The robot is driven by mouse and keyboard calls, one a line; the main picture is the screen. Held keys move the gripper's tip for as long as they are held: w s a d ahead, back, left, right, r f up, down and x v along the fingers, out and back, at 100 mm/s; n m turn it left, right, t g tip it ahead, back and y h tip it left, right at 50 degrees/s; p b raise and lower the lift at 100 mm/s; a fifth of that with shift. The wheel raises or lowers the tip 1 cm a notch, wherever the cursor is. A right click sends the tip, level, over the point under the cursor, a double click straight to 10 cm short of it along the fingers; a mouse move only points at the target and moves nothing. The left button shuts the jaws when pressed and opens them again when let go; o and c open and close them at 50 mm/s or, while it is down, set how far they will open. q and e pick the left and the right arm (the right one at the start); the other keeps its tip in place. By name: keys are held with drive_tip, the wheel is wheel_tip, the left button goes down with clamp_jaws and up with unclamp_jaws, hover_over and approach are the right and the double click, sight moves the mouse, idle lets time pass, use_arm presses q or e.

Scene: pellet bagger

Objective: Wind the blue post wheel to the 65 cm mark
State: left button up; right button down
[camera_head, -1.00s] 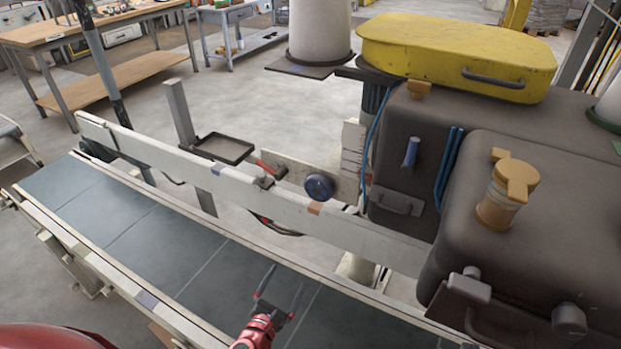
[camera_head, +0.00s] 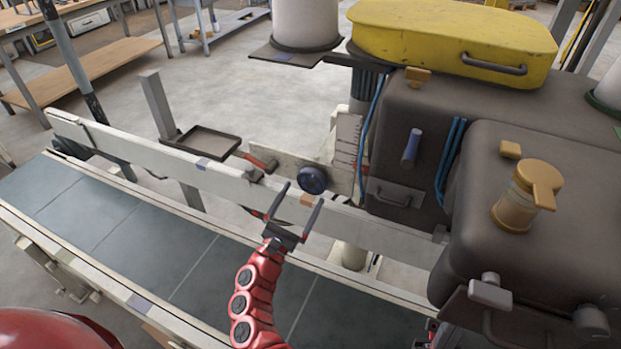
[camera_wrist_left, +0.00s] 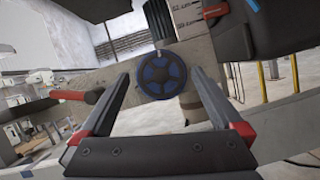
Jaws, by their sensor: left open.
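The blue post wheel (camera_head: 312,180) is a small dark round handwheel on a pale plate beyond the conveyor's side rail. My left gripper (camera_head: 292,200) is open and empty, just in front of and below the wheel. In the left wrist view its fingers (camera_wrist_left: 160,92) stand either side of the wheel, apparently short of it. A small red bit at the lower right edge may be my right gripper; I cannot tell.
A pale rail (camera_head: 170,157) runs along the conveyor belt (camera_head: 130,232), between my arm and the wheel's plate. A red-handled lever (camera_head: 262,163) and black tray (camera_head: 207,143) are left of the wheel. The dark machine housing (camera_head: 420,150) and blue hoses (camera_head: 450,160) are right.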

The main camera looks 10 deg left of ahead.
sight(311, 181)
use_arm(q)
drive_tip(key=x, duration=0.5)
drive_tip(key=shift+w, duration=0.25)
drive_tip(key=c, duration=0.9)
